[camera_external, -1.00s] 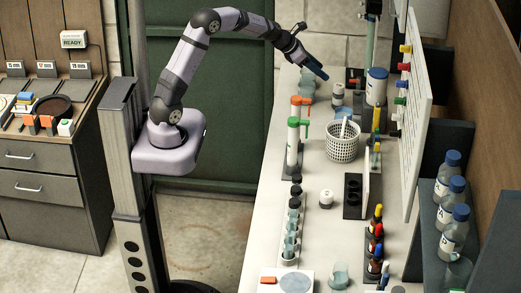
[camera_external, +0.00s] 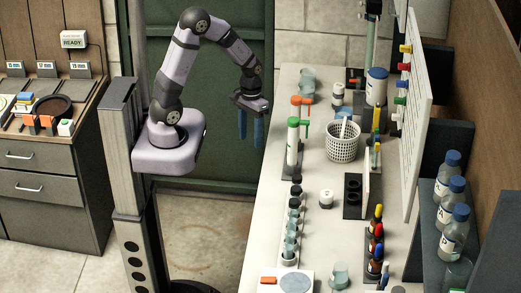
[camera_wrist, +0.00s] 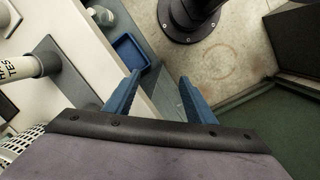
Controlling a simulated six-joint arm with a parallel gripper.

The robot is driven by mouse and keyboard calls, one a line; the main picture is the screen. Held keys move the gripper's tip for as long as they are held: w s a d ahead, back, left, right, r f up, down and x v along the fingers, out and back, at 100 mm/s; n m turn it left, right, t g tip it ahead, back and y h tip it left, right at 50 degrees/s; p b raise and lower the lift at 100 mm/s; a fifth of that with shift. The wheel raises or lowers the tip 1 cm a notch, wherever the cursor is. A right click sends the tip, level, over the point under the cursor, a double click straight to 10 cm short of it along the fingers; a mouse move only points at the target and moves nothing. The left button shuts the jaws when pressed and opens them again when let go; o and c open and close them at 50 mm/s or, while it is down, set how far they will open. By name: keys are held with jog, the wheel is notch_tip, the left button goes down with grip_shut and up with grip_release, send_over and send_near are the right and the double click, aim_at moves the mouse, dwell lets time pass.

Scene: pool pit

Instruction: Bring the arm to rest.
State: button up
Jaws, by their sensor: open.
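My gripper (camera_external: 250,128) hangs with its blue fingers pointing down, left of the white bench's (camera_external: 262,235) left edge in the external view. The fingers are apart with nothing between them. In the wrist view my gripper (camera_wrist: 160,92) also shows open and empty, with the bench edge and the floor (camera_wrist: 232,62) below it. My arm is bent at the elbow above its mount, and the gripper touches nothing that I can see.
A blue tray (camera_wrist: 131,52) lies low beside the bench. A drawer cabinet (camera_external: 45,190) stands at left.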

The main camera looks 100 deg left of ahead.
jog(key=s+d+r+m, duration=0.1)
jog(key=d+m, duration=0.3)
jog(key=d, duration=0.4)
jog(key=d+r+m+y, duration=0.1)
jog(key=d+r+m, duration=0.2)
jog(key=d, duration=0.6)
jog(key=shift+s+d+r+m+y, duration=0.3)
jog(key=shift+s+m, duration=0.05)
jog(key=shift+m, duration=0.95)
